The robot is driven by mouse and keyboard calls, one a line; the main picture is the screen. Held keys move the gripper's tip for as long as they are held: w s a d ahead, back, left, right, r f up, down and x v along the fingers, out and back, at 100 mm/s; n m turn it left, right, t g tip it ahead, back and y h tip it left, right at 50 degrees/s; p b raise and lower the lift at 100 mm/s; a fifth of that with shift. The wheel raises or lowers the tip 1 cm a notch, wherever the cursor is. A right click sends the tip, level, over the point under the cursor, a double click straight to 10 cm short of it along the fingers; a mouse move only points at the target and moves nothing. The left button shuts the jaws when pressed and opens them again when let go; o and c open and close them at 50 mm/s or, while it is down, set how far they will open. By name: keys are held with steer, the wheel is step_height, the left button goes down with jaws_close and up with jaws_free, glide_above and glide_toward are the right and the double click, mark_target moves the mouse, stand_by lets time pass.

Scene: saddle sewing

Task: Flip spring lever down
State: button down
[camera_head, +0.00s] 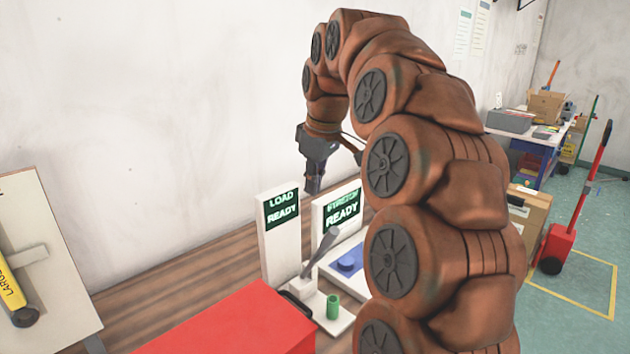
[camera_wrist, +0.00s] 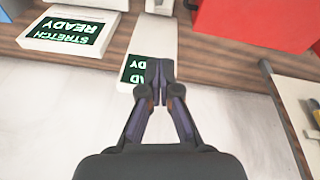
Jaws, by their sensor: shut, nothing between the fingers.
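The spring lever appears to be the grey lever (camera_head: 321,249) on the white station on the wooden bench, leaning up and to the right in the head view. It stands in front of the white panel with the LOAD READY screen (camera_head: 282,209). My gripper (camera_head: 313,187) is above and behind this panel, apart from the lever. In the wrist view my gripper (camera_wrist: 159,66) is shut and empty, its tips overlapping the LOAD READY screen (camera_wrist: 133,70). The lever is not clearly seen there.
The STRETCH READY panel (camera_head: 342,208) stands to the right, with a blue part (camera_head: 348,261) before it. A red box (camera_head: 235,322) fills the front of the bench (camera_head: 150,290). A board with a yellow tube (camera_head: 12,290) is at left. A white wall is behind.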

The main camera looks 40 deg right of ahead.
steer(key=f+p, duration=0.1)
steer(key=f, duration=0.2)
steer(key=f+p, duration=0.1)
steer(key=f, duration=0.1)
steer(key=d+f+p, duration=0.1)
steer(key=f, duration=0.2)
steer(key=shift+s+f+p, duration=0.15)
steer(key=shift+f+p, duration=0.15)
steer(key=shift+s+d+f, duration=0.2)
steer(key=shift+s+f, duration=0.25)
steer(key=shift+s, duration=0.1)
steer(key=shift+f, duration=0.1)
